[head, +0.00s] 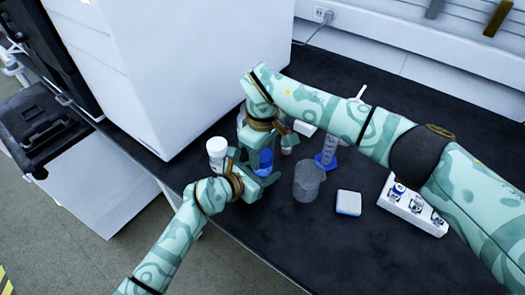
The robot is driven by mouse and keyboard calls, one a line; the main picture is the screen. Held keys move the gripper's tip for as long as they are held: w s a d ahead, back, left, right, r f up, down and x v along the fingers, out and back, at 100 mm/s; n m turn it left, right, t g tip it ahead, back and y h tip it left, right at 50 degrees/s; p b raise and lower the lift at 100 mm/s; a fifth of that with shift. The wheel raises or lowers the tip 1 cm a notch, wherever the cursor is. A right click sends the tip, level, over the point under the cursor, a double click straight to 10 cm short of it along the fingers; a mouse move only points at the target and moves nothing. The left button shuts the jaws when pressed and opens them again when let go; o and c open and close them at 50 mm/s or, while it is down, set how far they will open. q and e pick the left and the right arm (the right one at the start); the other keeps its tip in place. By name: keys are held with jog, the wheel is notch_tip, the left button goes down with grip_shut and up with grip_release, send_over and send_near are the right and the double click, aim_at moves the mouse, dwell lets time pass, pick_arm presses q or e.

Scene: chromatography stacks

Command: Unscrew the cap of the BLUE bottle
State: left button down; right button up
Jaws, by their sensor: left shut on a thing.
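The blue bottle (265,160) stands near the front left edge of the dark bench, mostly hidden by my grippers. My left gripper (252,176) reaches in low from the left and is shut on the blue bottle's body. My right gripper (264,140) comes from above and behind, with its fingers at the top of the bottle. The cap is hidden behind the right gripper, and I cannot tell whether those fingers are closed on it.
A white-capped bottle (216,148) stands just left. To the right are a clear beaker (308,182), a blue-based cylinder (327,158), a small white-and-blue box (348,203) and a white vial rack (425,217). A large white cabinet (185,65) stands behind left. The bench's front right is clear.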

jog(key=n, duration=0.4)
jog(key=shift+w+d+r+n, duration=0.1)
jog(key=shift+n, duration=0.2)
jog(key=n, duration=1.6)
jog(key=shift+n, duration=0.3)
jog(key=n, duration=0.6)
jog(key=shift+n, duration=0.3)
jog(key=n, duration=0.6)
jog(key=shift+n, duration=0.3)
jog(key=n, duration=0.6)
jog(key=shift+r, duration=0.1)
jog(key=n, duration=0.6)
jog(key=shift+n, duration=0.3)
jog(key=n, duration=0.7)
jog(key=shift+r, duration=0.2)
jog(key=shift+r, duration=0.9)
